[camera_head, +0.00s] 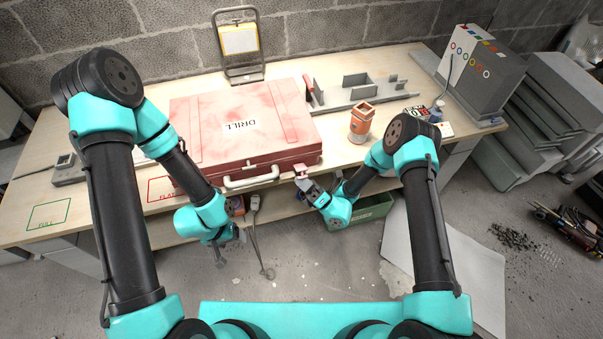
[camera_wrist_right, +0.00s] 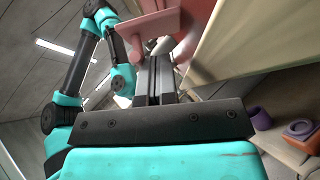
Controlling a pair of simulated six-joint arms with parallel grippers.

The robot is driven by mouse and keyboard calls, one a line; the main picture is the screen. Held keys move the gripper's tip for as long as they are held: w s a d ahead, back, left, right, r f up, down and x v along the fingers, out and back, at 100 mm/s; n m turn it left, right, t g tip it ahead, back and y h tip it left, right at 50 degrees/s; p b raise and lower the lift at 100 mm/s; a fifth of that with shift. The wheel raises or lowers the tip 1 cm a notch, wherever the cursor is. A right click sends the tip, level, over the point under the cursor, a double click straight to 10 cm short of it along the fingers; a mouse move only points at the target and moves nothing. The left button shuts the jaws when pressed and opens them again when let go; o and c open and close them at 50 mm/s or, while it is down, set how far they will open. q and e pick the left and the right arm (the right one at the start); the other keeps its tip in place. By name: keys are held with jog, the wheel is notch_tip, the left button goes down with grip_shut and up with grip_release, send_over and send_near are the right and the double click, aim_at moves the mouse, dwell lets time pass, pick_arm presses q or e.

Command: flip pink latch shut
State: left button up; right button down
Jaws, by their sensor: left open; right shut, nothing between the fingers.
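My right gripper (camera_head: 302,181) is shut and empty, right at the latch. In the right wrist view its fingertips (camera_wrist_right: 157,62) are just below the plate; whether they touch it I cannot tell. My left gripper (camera_head: 220,258) hangs low in front of the bench, open, away from the case.
A reddish cup-like holder (camera_head: 361,122) and a grey rack (camera_head: 355,92) stand on the bench right of the case. A green bin (camera_head: 362,213) sits under the bench edge near my right forearm. Green and red outlined areas mark the left bench top.

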jog(key=shift+w+r, duration=0.2)
jog(key=shift+r, duration=0.85)
jog(key=shift+w+r, duration=0.2)
jog(key=shift+r, duration=0.85)
dwell(2.0)
jog(key=shift+a+f, duration=0.1)
jog(key=shift+f, duration=0.05)
jog(key=shift+s+f, duration=0.25)
jog(key=shift+f, duration=0.6)
jog(key=shift+s+d+f, duration=0.1)
jog(key=shift+f, duration=0.85)
jog(key=shift+s+d+f, duration=0.1)
jog(key=shift+f, duration=0.85)
jog(key=shift+f, duration=0.15)
jog(key=shift+s+f, duration=0.15)
jog(key=shift+f, duration=1.05)
jog(key=shift+s+f, duration=0.15)
jog(key=shift+f, duration=1)
